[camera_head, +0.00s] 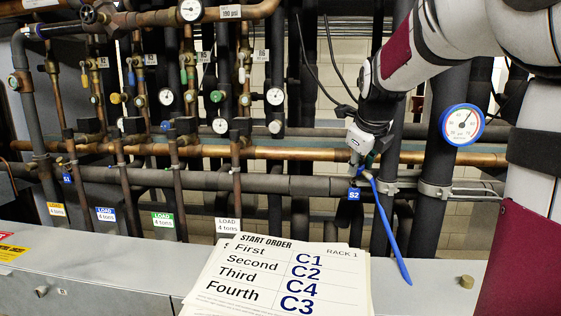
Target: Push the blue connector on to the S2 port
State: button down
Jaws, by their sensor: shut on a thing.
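My gripper (366,157) is at the right of centre, pointing down in front of the dark horizontal pipe. It is shut on the blue connector (368,174), which shows only as a small blue piece below the fingers. A blue hose (388,230) hangs from it, slanting down to the right, with its lower end over the grey ledge. The blue S2 label (354,194) is just below and left of the connector. The S2 port is close to the fingers and mostly hidden, so I cannot tell whether the connector touches it.
A round blue gauge (462,124) stands on the thick pipe to the right. Copper pipes with valves and gauges fill the left. A START ORDER sheet (280,277) stands at the front centre. The grey ledge (430,290) has a small brass-coloured knob (466,282).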

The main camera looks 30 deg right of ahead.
jog(key=shift+d+f+b, duration=0.15)
jog(key=shift+f+b, duration=0.4)
jog(key=shift+b, duration=0.2)
dwell(1.1)
jog(key=c, duration=1.3)
grip_release()
jog(key=shift+o, duration=0.7)
jog(key=o, duration=0.6)
jog(key=shift+d+f, duration=0.1)
jog(key=shift+r, duration=0.25)
